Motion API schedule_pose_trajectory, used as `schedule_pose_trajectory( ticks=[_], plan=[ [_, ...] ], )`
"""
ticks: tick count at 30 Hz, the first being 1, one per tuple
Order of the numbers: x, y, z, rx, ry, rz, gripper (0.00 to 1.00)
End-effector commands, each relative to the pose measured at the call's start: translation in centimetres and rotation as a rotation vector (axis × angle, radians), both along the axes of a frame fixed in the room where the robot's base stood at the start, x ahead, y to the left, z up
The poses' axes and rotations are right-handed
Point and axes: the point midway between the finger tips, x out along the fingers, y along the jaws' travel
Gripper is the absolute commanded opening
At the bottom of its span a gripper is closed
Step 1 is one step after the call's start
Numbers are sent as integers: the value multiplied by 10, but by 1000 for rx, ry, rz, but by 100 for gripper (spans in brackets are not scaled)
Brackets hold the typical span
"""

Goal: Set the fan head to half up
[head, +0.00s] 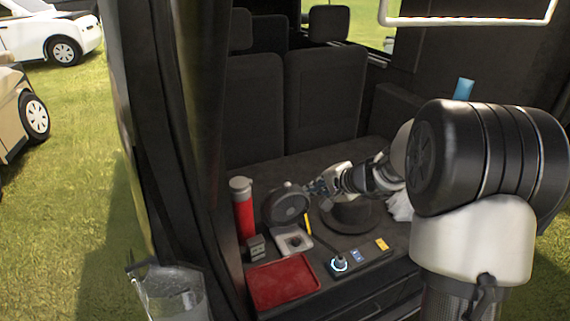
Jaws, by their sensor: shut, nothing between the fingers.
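The fan head (287,206) is a round dark disc on the surface inside the vehicle, left of the middle of the head view. Its face is turned towards me and looks tilted somewhat upward; the exact angle is hard to tell. A light square piece (292,241) sits just below it and may be its base. My gripper (311,188) is shut and empty at the upper right edge of the fan head. I cannot tell whether they touch. The fan's back and stem are hidden.
A red bottle (243,212) with a grey cap stands left of the fan. A red tray (283,282), a small grey block (256,247) and a dark panel with a lit knob (340,264) lie in front. A dark hat-like object (352,214) lies under my arm.

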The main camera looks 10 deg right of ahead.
Motion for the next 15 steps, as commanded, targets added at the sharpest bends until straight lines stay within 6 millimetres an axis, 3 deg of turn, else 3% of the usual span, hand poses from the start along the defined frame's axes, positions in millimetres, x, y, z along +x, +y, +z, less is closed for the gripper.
schedule_pose_trajectory(
  ticks=[3, 6, 15],
  plan=[
    [16, -21, -20, 34, 9, -77, 0],
    [23, -27, -27, 44, 8, -104, 0],
    [52, -14, -57, 47, 11, -105, 0]
  ],
)
